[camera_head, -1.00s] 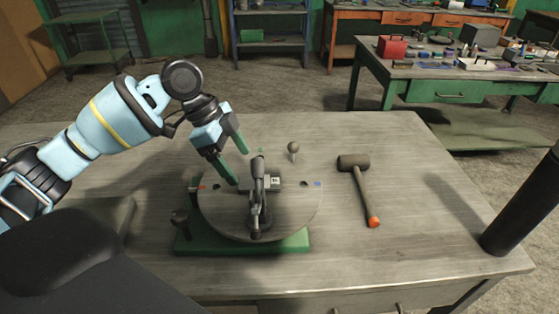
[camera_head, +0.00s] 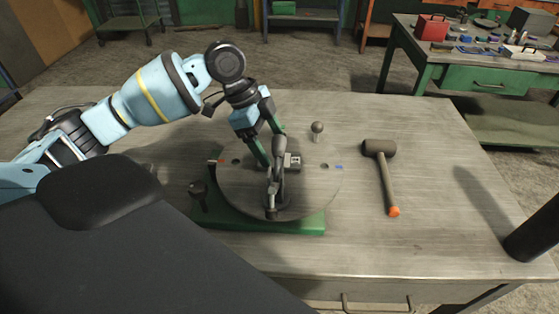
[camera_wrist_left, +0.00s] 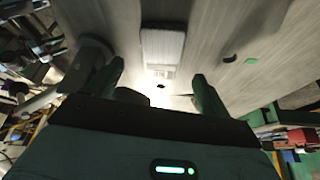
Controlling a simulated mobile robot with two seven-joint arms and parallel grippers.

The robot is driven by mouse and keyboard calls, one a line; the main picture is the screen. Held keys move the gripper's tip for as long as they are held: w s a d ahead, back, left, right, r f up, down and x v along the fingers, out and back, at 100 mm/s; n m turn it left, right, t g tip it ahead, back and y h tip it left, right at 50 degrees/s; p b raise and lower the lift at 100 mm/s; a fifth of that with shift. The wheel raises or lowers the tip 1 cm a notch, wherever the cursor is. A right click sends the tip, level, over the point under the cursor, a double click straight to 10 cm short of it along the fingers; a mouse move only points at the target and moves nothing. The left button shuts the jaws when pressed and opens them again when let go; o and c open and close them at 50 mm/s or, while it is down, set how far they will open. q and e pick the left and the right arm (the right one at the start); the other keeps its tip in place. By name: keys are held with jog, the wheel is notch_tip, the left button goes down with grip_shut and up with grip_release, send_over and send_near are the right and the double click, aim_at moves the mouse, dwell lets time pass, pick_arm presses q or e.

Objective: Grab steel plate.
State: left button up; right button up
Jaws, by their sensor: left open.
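A small grey steel plate (camera_head: 293,162) with a light label lies near the middle of the round disc (camera_head: 318,185), behind and beside a dark toggle clamp (camera_head: 274,182). In the left wrist view a flat grey rectangular plate (camera_wrist_left: 163,48) shows ahead of the fingers, with a pale label at its near end. My left gripper (camera_head: 269,148) is open above the disc, just left of the steel plate. Its fingers (camera_wrist_left: 158,85) are apart with nothing between them. The clamp hides part of the plate. I cannot tell whether a fingertip touches the clamp. My right gripper is not in view.
The disc sits on a green base (camera_head: 270,222) with a dark knob (camera_head: 198,194) at left. A ball-topped pin (camera_head: 317,130) stands behind it. A mallet (camera_head: 387,175) lies to the right. A dark cylinder (camera_head: 538,230) stands at the right edge. The table's right side is mostly clear.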

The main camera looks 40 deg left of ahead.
pick_arm(q)
jog(key=shift+x, duration=1.95)
jog(key=shift+a, duration=0.15)
jog(key=shift+c, duration=0.4)
jog(key=c, duration=1.5)
jog(key=shift+c, duration=0.2)
jog(key=shift+r, duration=0.1)
